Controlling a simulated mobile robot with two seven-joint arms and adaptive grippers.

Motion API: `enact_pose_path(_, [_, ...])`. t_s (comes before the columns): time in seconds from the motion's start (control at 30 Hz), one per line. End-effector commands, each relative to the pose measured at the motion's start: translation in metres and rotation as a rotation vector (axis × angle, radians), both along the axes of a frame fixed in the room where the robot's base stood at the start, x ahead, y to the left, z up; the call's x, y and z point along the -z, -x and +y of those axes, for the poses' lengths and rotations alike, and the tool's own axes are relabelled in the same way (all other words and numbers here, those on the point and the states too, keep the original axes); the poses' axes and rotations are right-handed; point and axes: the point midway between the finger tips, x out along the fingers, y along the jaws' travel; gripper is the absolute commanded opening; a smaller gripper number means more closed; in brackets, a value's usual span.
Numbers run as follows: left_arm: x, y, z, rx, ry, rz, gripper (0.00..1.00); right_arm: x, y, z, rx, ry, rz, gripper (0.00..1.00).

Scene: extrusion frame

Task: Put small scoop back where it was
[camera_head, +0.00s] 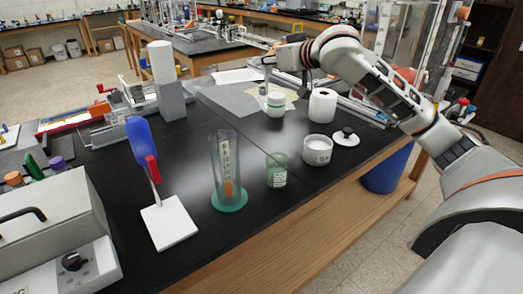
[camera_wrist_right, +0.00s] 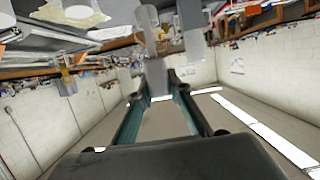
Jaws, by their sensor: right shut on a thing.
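My right gripper (camera_head: 271,58) reaches in from the right and hovers above the back of the black bench. It is shut on the small scoop, which shows as a pale grey, narrow piece (camera_wrist_right: 157,78) between the fingertips in the right wrist view. My left gripper is out of view.
A paper roll (camera_head: 322,105) stands right of the banded jar. A green-tinted beaker (camera_head: 277,172) and a tall glass cylinder (camera_head: 226,170) stand near the front edge.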

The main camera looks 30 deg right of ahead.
Motion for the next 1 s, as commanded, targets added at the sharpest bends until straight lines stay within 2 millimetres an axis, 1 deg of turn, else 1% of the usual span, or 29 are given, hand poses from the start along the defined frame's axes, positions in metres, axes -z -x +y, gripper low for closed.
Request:
enact_pose_path(0.07, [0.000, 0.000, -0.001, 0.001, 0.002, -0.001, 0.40, 0.001, 0.000, -0.004, 0.004, 0.000, 0.001, 0.00])
enact_pose_path(0.17, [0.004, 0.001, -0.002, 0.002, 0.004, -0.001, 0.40, 0.012, 0.000, -0.006, 0.007, 0.001, 0.004, 0.00])
enact_pose_path(0.27, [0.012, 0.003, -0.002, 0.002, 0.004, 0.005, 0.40, 0.035, 0.000, -0.006, 0.006, 0.001, 0.008, 0.00])
enact_pose_path(0.5, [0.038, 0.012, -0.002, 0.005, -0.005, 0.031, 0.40, 0.096, 0.000, -0.005, 0.005, 0.001, 0.009, 0.00])
enact_pose_path(0.6, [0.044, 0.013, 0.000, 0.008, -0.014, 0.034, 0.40, 0.120, 0.000, -0.005, 0.005, 0.000, 0.009, 0.00])
enact_pose_path(0.7, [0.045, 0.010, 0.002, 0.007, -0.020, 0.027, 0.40, 0.140, 0.000, -0.005, 0.005, 0.000, 0.008, 0.00])
enact_pose_path(0.83, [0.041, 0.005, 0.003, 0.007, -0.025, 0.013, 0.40, 0.154, 0.000, -0.005, 0.005, 0.000, 0.005, 0.00])
enact_pose_path(1.0, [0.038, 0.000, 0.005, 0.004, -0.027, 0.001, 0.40, 0.159, 0.000, -0.005, 0.006, 0.001, 0.000, 0.00])
